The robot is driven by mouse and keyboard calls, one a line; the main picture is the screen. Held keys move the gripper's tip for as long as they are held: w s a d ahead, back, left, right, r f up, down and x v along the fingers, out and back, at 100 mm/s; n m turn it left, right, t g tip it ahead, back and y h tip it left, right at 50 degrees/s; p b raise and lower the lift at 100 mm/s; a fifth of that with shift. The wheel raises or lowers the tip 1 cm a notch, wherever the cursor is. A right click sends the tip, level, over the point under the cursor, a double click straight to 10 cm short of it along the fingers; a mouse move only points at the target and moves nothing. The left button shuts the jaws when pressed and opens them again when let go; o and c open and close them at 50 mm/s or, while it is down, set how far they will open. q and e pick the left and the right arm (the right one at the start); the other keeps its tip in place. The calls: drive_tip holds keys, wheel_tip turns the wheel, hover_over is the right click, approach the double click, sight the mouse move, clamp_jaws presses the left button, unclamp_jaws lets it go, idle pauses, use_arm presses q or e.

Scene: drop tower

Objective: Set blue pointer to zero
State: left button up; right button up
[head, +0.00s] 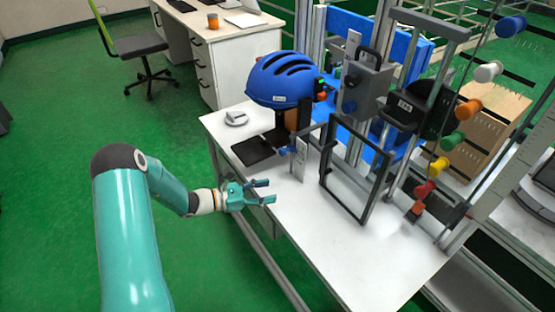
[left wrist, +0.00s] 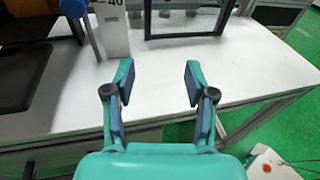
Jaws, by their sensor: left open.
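The blue pointer (head: 285,151) is a small blue knob beside a white upright scale (head: 300,160), below the blue helmet. In the left wrist view the blue knob (left wrist: 73,8) sits at the top left, cut by the edge, on a slanting grey rod. The white scale (left wrist: 114,38) stands right of it, with the number 40 near its top. Where the pointer reads on the scale is not clear. My left gripper (head: 262,190) is open and empty at the table's front edge, apart from the pointer; its fingers (left wrist: 158,80) also show in the left wrist view.
The blue helmet (head: 282,80) is held above the white table (head: 345,265). A dark plate (head: 252,151) lies left of the scale. A black upright frame (head: 340,180) stands to its right. Several coloured knobs hang farther right. The table's front right is clear.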

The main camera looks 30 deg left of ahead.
sight(280, 151)
use_arm(q)
drive_tip(key=a+r+n+t+y, duration=0.3)
drive_tip(key=a, duration=0.7)
drive_tip(key=x, duration=0.5)
drive_tip(key=p+x, duration=0.1)
drive_tip(key=x, duration=1)
drive_tip(key=shift+w+d+r+p, duration=0.1)
drive_tip(key=shift+d+r+p, duration=0.25)
drive_tip(key=shift+p, duration=0.05)
use_arm(e)
drive_tip(key=shift+r, duration=0.55)
use_arm(q)
clamp_jaws()
use_arm(e)
drive_tip(key=shift+d, duration=0.1)
use_arm(q)
drive_tip(key=shift+r, duration=0.15)
